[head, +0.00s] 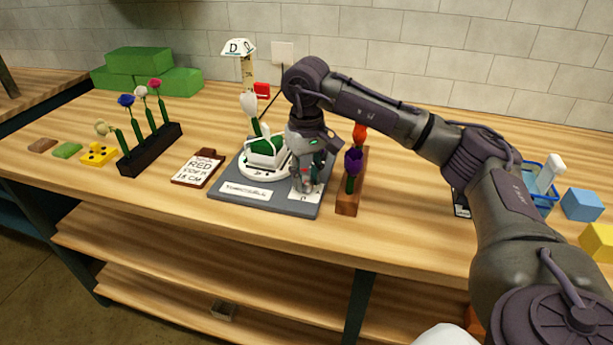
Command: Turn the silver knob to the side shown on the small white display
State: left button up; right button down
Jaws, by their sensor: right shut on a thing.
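My right gripper (303,188) points down at the front right part of a grey base plate (235,205). It is shut on what appears to be the silver knob, which its fingers almost wholly hide. A white label (319,187) with dark marks lies beside the fingertips. On the plate stands a round white turntable (262,175) with green foam and a white flower. A small white display (239,47) with a "D" and another dark mark tops a post behind the plate; I cannot read which side it shows. My left gripper is not in view.
A wooden block (347,207) with red and purple flowers stands close right of the gripper. A dark rack (150,150) holds several flowers. Green blocks (140,62) sit at the back left. A blue basket (545,205) is at right.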

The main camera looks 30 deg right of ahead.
aim_at(307, 179)
jog(key=shift+r, duration=0.1)
dwell(0.4)
jog(key=c, duration=0.8)
grip_release()
notch_tip(307, 179, up, 12)
